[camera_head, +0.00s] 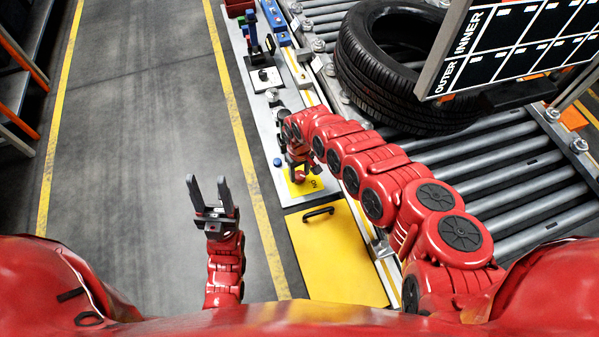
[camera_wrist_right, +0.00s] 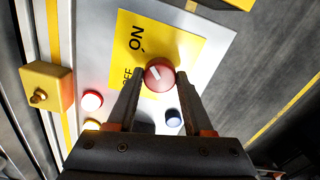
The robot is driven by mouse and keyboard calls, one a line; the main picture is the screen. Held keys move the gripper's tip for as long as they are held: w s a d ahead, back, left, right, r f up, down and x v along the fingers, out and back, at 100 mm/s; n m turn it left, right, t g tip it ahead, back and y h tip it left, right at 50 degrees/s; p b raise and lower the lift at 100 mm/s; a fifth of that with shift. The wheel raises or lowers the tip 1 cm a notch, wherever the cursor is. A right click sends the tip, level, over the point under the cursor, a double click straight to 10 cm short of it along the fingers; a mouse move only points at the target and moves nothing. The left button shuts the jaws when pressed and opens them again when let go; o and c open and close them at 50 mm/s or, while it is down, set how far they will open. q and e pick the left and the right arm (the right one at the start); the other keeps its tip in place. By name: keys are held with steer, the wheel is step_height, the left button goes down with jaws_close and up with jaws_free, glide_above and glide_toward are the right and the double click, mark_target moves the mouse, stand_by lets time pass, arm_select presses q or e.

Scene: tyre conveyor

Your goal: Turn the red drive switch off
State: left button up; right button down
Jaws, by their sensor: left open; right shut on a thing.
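The red drive switch (camera_wrist_right: 158,75) is a round red knob with a white mark, on a yellow plate (camera_wrist_right: 172,47) lettered ON and OFF. In the right wrist view my right gripper (camera_wrist_right: 160,82) has its two fingers on either side of the knob, shut on it. The white mark is tilted, and its exact setting against the lettering is hard to tell. My left gripper (camera_head: 212,200) is open and empty above the floor at the left of the panel.
A yellow box (camera_wrist_right: 47,88) stands beside the panel. A tyre (camera_head: 385,75) lies on the roller conveyor (camera_head: 520,170) at the right. The floor (camera_head: 140,150) at the left is clear.

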steer(key=n+b, duration=0.3)
steer(key=n, duration=0.1)
steer(key=shift+w+f, duration=0.1)
steer(key=shift+f, duration=0.05)
steer(key=n+b, duration=0.2)
steer(key=n, duration=0.1)
steer(key=shift+n, duration=0.3)
steer(key=n+b, duration=0.2)
steer(key=n, duration=0.3)
steer(key=shift+n+b, duration=0.85)
steer(key=shift+n, duration=1.65)
steer(key=shift+c, duration=1.5)
jaws_free()
